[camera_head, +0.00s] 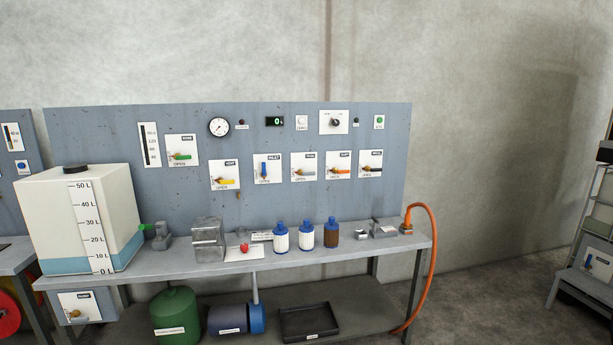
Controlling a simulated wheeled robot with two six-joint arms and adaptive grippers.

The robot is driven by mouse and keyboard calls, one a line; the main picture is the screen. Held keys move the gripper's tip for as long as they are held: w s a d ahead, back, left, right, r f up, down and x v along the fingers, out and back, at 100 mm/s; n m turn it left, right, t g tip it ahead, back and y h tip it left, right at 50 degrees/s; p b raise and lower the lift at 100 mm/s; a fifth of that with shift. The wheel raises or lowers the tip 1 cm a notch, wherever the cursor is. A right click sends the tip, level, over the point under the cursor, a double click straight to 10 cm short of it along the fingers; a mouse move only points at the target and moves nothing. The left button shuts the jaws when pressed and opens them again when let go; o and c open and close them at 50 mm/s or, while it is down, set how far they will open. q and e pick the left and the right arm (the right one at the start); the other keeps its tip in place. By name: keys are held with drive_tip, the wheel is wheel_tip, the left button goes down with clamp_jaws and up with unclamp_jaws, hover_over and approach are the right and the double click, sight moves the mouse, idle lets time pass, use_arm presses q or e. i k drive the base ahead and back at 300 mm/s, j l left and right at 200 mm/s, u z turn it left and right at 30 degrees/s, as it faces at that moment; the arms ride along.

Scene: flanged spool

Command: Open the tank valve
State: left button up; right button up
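A white tank (80,215) with a black cap and a litre scale stands on the left end of the bench. More lever valves are on the wall panel, including a green-handled one (180,156) and a yellow-handled one (226,181). Which is the tank valve cannot be read. Neither of my grippers is in view.
The bench (190,271) carries grey metal blocks, a red knob (244,248), blue-capped bottles (306,234) and an orange hose (433,260) at its right end. A green vessel (176,315) and a black tray (309,322) sit below. Floor at right is partly clear.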

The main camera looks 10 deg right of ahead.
sight(300, 171)
drive_tip(key=i+l, duration=0.15)
drive_tip(key=i, duration=0.7)
drive_tip(key=i+l, duration=0.1)
drive_tip(key=i, duration=0.75)
drive_tip(key=i+l, duration=0.15)
drive_tip(key=i, duration=0.7)
drive_tip(key=k+l+z, duration=0.05)
